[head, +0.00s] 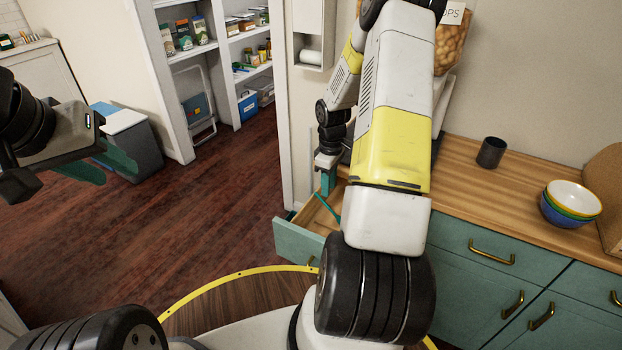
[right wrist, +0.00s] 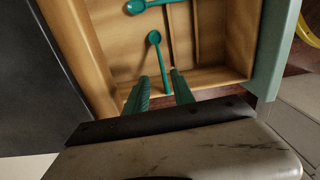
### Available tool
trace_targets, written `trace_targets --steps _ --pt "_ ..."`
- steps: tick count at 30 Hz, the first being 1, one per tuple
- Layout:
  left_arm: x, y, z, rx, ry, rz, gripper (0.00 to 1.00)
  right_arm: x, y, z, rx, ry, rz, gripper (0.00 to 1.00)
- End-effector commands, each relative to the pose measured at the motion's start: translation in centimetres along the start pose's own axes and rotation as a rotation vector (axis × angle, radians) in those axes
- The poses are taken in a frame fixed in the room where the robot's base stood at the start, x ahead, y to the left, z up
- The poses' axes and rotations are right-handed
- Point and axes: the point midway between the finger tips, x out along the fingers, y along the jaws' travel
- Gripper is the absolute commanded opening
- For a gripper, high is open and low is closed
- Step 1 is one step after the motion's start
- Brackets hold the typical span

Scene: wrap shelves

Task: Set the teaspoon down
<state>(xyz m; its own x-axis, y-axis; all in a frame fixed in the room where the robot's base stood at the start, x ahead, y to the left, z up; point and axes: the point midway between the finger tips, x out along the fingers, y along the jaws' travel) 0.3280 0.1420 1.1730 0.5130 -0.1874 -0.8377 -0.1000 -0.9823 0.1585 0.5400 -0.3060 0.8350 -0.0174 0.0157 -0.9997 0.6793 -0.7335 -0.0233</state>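A green teaspoon (right wrist: 161,62) is in the wooden drawer (right wrist: 120,75), its bowl pointing away from my right gripper (right wrist: 159,75). The end of its handle is between the two green fingers, with a visible gap on each side. My right gripper is open, over the drawer; it also shows in the head view (head: 327,182), partly behind my arm. A second green spoon (right wrist: 137,6) lies farther inside the drawer, cut off by the frame edge. My left gripper (head: 104,167) is open and empty at the far left, over the floor.
The open drawer has a thin divider (right wrist: 196,30) and a teal front (head: 296,240). On the wooden counter (head: 480,195) stand a dark cup (head: 491,152) and stacked bowls (head: 571,203). A grey bin (head: 130,142) stands at the left. The floor between is clear.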

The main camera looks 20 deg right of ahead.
Motion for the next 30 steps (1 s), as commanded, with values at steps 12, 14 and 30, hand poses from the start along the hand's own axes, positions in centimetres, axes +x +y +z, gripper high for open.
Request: trace_targets --steps 12,14,30 --pt "0.0 0.0 0.0 0.0 0.0 0.0 0.36 -6.3 -0.6 -0.4 0.023 0.009 0.024 0.3" --pt "0.0 0.0 0.0 0.0 0.0 0.0 0.36 -8.6 -1.2 -0.7 0.051 0.021 0.047 0.3" --pt "0.0 0.0 0.0 0.0 0.0 0.0 0.36 -30.0 -18.3 1.1 0.484 0.37 0.167 0.3"
